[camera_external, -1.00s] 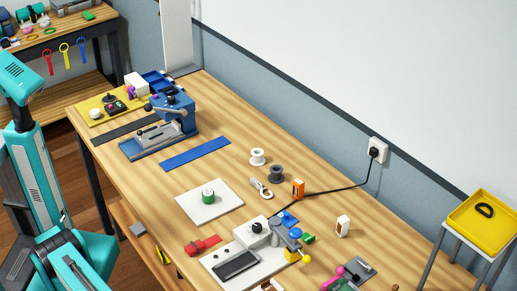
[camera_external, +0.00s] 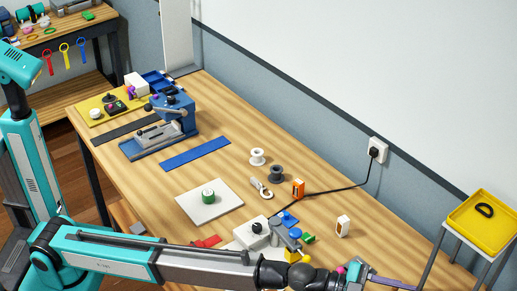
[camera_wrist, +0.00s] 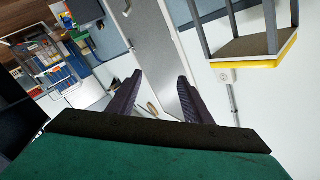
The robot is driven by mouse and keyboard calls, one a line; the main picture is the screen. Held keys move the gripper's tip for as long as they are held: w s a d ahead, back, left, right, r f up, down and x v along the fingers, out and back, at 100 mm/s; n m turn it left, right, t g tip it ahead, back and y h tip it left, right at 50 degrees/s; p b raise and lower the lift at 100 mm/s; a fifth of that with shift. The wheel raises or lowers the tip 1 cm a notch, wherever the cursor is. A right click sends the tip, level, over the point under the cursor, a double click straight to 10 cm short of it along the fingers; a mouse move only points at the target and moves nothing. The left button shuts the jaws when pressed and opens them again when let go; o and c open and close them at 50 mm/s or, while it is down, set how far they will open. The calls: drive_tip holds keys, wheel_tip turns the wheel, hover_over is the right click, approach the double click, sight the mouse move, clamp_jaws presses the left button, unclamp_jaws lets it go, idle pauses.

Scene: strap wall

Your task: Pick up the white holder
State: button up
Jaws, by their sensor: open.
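A small white upright holder (camera_external: 343,226) stands on the wooden table at the right, near the wall side. An orange piece of similar shape (camera_external: 298,189) stands to its upper left. My gripper (camera_wrist: 156,96) is open and empty in the wrist view, with its two dark ribbed fingers apart. In the external view only part of one finger shows at the bottom right, below the white holder and clear of it. I cannot make out the white holder in the wrist view.
My arm crosses the table's near edge. A black cable (camera_external: 335,190) runs to the wall outlet (camera_external: 377,151). White and dark spools (camera_external: 258,156), a green roll on a white plate (camera_external: 222,194) and a blue strip (camera_external: 195,154) lie farther left. A yellow tray (camera_external: 480,228) stands at right.

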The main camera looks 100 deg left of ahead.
sight(346, 220)
drive_tip(key=w+a+r+n+g+y+p, duration=0.1)
drive_tip(key=a, duration=1.3)
drive_tip(key=w+a+r+n+y+p, duration=0.1)
drive_tip(key=a+n+y, duration=0.1)
drive_tip(key=a, duration=1.2)
drive_tip(key=s+a+f+m+g+h+p, duration=0.2)
drive_tip(key=s+a+f+g+h, duration=0.3)
drive_tip(key=a+f, duration=0.45)
drive_tip(key=s+a+f+m+g+h, duration=0.1)
drive_tip(key=s+h, duration=0.1)
drive_tip(key=s, duration=0.1)
drive_tip(key=s+a+f+m+g+h, duration=0.1)
drive_tip(key=s+h, duration=0.1)
drive_tip(key=s, duration=0.1)
drive_tip(key=s+a+f+m+g+h, duration=0.1)
drive_tip(key=s, duration=0.2)
drive_tip(key=shift+s+a+f+h, duration=0.2)
drive_tip(key=shift+s+f+h, duration=0.1)
drive_tip(key=shift+h, duration=0.1)
drive_tip(key=shift+w, duration=0.1)
drive_tip(key=shift+f+p, duration=0.55)
drive_tip(key=shift+f, duration=1.15)
